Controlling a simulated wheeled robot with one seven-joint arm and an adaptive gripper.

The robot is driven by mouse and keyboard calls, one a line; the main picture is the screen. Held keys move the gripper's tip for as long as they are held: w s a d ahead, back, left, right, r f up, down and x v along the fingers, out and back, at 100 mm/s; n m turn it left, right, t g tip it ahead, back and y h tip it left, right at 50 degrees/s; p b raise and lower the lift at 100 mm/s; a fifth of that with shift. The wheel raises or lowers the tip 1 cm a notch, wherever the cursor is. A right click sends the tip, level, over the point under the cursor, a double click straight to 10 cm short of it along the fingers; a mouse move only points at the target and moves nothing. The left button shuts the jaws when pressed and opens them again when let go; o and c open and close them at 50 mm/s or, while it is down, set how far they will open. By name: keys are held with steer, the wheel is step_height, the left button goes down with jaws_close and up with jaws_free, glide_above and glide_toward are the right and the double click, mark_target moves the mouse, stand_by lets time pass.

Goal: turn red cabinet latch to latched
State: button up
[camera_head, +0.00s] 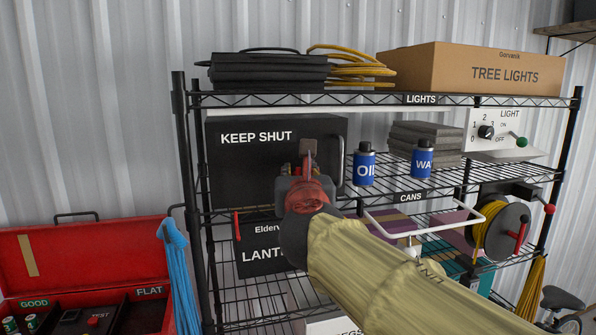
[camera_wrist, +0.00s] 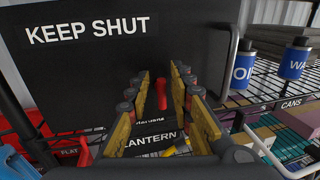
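The black cabinet (camera_head: 235,165) with a "KEEP SHUT" label stands on the wire shelf; its door looks closed. It fills much of the wrist view (camera_wrist: 80,75). A small upright red piece, apparently the latch (camera_wrist: 162,93), shows between my fingers on the cabinet's front. In the head view my gripper hides this spot. My gripper (camera_wrist: 161,80) is open, its two yellow-padded fingers to the left and right of the red piece, with gaps visible. In the head view my gripper (camera_head: 307,152) is in front of the cabinet's right half. I cannot tell whether the fingertips touch the door.
A curved handle (camera_head: 341,158) runs down the cabinet's right edge. An oil can (camera_head: 365,165) and a second blue can (camera_head: 422,159) stand to the right. A lantern box (camera_head: 256,255) is below. A red toolbox (camera_head: 90,250) and blue cloth (camera_head: 178,275) are at left.

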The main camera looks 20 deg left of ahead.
jaws_close()
stand_by(0.5)
steer(key=m, duration=0.2)
steer(key=m+g+p, duration=0.1)
steer(key=m, duration=0.1)
steer(key=shift+w+d+r, duration=0.2)
steer(key=shift+w+d, duration=0.05)
steer(key=shift+d, duration=0.15)
steer(key=shift+w+d+f+m+g+y+p, duration=0.15)
steer(key=shift+d+f+m+g+y+p, duration=0.2)
steer(key=shift+m+p, duration=1.3)
steer(key=shift+w+d+f+m+g+y+p, duration=0.1)
steer(key=shift+m+g+y+p, duration=0.35)
steer(key=shift+m+p, duration=1.15)
steer(key=shift+w+d+f+m+g+y+p, duration=0.25)
steer(key=shift+m+g+p, duration=0.35)
steer(key=shift+m, duration=1.95)
steer(key=shift+s, duration=0.1)
